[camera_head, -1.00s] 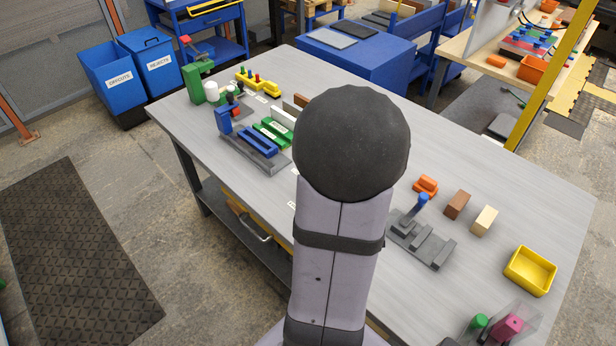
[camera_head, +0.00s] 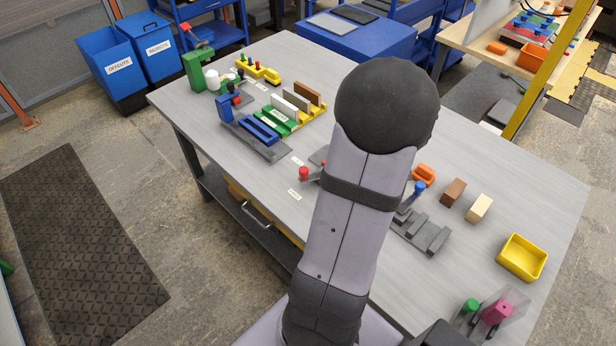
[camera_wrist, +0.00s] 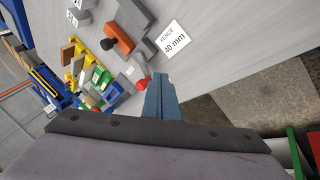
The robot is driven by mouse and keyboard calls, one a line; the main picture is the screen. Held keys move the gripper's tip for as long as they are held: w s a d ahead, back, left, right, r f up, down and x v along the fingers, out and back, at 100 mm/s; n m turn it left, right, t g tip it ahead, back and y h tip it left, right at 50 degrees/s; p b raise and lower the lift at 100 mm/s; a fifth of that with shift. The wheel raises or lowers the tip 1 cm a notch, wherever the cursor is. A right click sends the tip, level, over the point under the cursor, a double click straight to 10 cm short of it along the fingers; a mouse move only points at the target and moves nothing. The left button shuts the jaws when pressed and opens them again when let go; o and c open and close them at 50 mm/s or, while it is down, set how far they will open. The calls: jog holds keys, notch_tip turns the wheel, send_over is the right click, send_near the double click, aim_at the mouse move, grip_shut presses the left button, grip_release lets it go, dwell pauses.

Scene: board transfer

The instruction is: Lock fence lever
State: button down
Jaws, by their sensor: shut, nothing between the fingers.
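A red knob (camera_head: 303,172) stands near the middle of the table, left of my arm in the head view. A red ball-shaped knob (camera_wrist: 142,84) shows just left of my gripper (camera_wrist: 160,77) in the wrist view. My gripper's blue-grey fingers are shut and empty; whether they touch the knob I cannot tell. A white label reading "FENCE 40 mm" (camera_wrist: 172,37) lies on the table beyond the fingertips. An orange block (camera_wrist: 118,38) and a dark round knob (camera_wrist: 107,44) sit left of the label. My gripper is hidden behind my arm in the head view.
A grey stepped fixture (camera_head: 421,232) with a blue-topped post (camera_head: 419,188) stands right of my arm. Brown (camera_head: 453,192) and cream (camera_head: 478,208) blocks and a yellow tray (camera_head: 541,262) lie further right. Blue and green fixtures (camera_head: 250,138) stand left.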

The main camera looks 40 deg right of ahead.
jog(key=shift+n+t+y, duration=0.6)
jog(key=shift+t+y, duration=0.1)
jog(key=shift+y, duration=0.2)
jog(key=a, duration=0.1)
jog(key=w+a, duration=0.1)
jog(key=w+a+r, duration=0.1)
jog(key=a, duration=0.1)
jog(key=shift+w+r, duration=0.1)
jog(key=shift+w, duration=0.15)
jog(key=shift+d, duration=0.1)
jog(key=b+x, duration=0.2)
jog(key=x, duration=0.8)
jog(key=shift+w+f+b, duration=0.15)
jog(key=shift+f+b, duration=0.1)
jog(key=shift+b, duration=0.1)
jog(key=shift+w+d+r+p, duration=0.35)
jog(key=shift+w+d+p, duration=0.35)
jog(key=shift+w+d, duration=0.1)
jog(key=shift+w+d+f, duration=0.1)
jog(key=shift+w+d, duration=0.45)
jog(key=shift+w, duration=0.15)
